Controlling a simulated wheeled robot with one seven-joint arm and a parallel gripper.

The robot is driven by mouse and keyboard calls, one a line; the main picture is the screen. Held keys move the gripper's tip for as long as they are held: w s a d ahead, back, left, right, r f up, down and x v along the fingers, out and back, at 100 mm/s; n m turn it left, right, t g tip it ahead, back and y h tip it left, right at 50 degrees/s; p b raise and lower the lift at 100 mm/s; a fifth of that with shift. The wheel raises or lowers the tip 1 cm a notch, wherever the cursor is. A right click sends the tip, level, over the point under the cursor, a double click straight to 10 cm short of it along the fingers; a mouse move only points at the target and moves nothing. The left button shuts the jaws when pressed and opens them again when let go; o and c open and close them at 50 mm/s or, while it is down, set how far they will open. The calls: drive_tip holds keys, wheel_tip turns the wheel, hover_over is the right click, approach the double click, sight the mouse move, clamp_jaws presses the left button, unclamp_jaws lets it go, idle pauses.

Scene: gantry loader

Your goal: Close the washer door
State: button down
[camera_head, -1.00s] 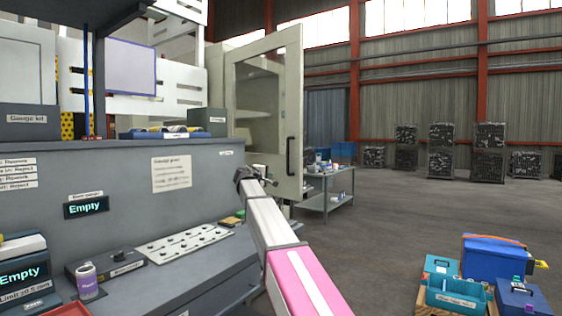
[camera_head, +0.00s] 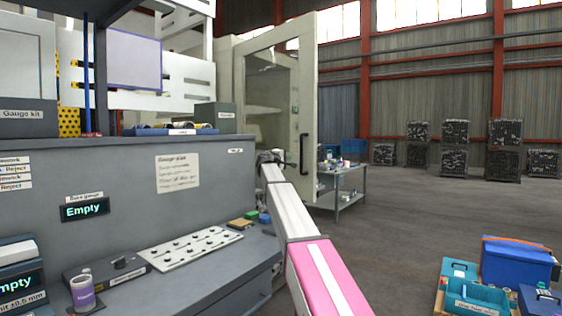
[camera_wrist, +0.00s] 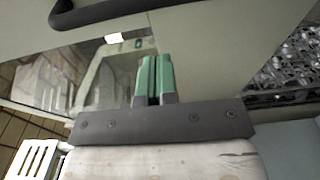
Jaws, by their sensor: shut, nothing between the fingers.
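The washer door (camera_head: 308,100) is a tall cream panel with a large window and a black vertical handle (camera_head: 303,155). It stands open, swung out from the pale machine cabinet at the left. In the head view my gripper (camera_head: 268,157) is in front of the lower left part of the door, left of the handle. In the wrist view its green fingertips (camera_wrist: 154,77) are together and empty, facing the door panel (camera_wrist: 215,45) and its window (camera_wrist: 85,75). The dark handle (camera_wrist: 105,10) crosses the top left of that view. Contact with the door cannot be told.
A grey bench (camera_head: 120,195) with gauges and boxes fills the left, close beside my arm. A small metal table (camera_head: 343,197) stands just right of the door. Blue boxes (camera_head: 515,265) sit at the lower right. The floor beyond is open.

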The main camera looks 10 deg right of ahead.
drive_tip(key=shift+w+d, duration=0.2)
drive_tip(key=shift+d, duration=2.05)
